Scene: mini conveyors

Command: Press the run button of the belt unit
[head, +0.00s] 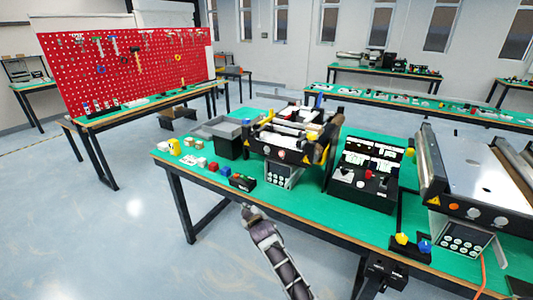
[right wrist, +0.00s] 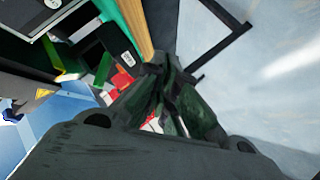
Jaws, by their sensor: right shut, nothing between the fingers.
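A small belt unit (head: 283,153) with black sides and yellow markings stands on the green table, with a keypad panel (head: 281,176) on its front. A larger belt unit (head: 480,165) stands at the right, with round buttons on its front and its own keypad panel (head: 462,240). I cannot tell which control is the run button. My right gripper (head: 248,211) is shut and empty, just in front of the table's front edge and apart from both units. Its dark fingers show in the right wrist view (right wrist: 172,98). My left gripper is not in view.
A small black box (head: 242,183) and several small blocks (head: 212,166) lie near the table's front edge. A black console (head: 363,190) stands between the units. A box with yellow and blue knobs (head: 410,247) sits at the front right. The floor at left is clear.

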